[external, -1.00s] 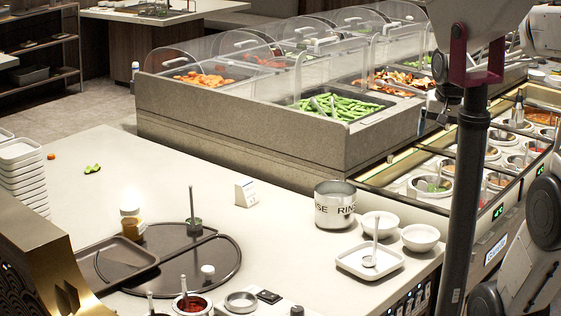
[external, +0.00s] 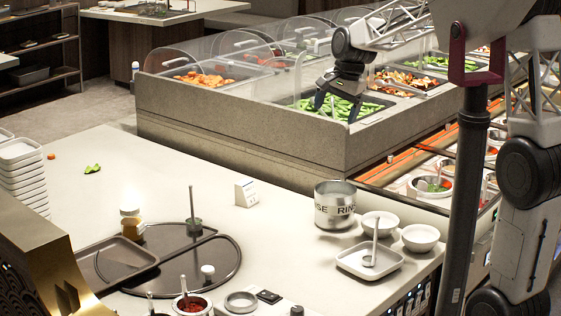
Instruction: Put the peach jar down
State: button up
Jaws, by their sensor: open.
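A small jar with a pale lid and amber lower part (external: 131,225) stands upright on the left of the counter, by the dark round tray (external: 222,262). It may be the peach jar; I cannot read a label. My gripper (external: 338,106) is open and points down over the bin of green vegetables (external: 375,108) in the food bar. Nothing shows between its fingers. It is well apart from the small jar, far to its right and behind it. I cannot tell how high it is above the bin.
Clear covers (external: 228,65) stand over the food bar. A metal rinse pot (external: 335,207), white bowls (external: 420,238) and a square white dish with a ladle (external: 352,262) stand at the counter's right. A dark pole (external: 467,190) stands in front. The counter's left middle is mostly bare.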

jog(key=w+a+f+m, duration=0.1)
jog(key=w+a+f, duration=0.1)
jog(key=a, duration=0.5)
jog(key=w+a+f+m, duration=0.1)
jog(key=w+a, duration=0.2)
jog(key=a, duration=0.3)
jog(key=m+g+y, duration=0.1)
jog(key=m+g, duration=0.2)
jog(key=m, duration=0.2)
send_near(130, 206)
notch_tip(130, 206, down, 2)
jog(key=shift+s+a+f, duration=0.2)
jog(key=shift+s, duration=0.2)
jog(key=shift+x, duration=1.3)
jog(key=shift+a+x, duration=0.15)
jog(key=shift+x, duration=1.15)
jog(key=shift+a+x, duration=0.1)
jog(key=shift+x, duration=1.2)
jog(key=shift+w, duration=0.15)
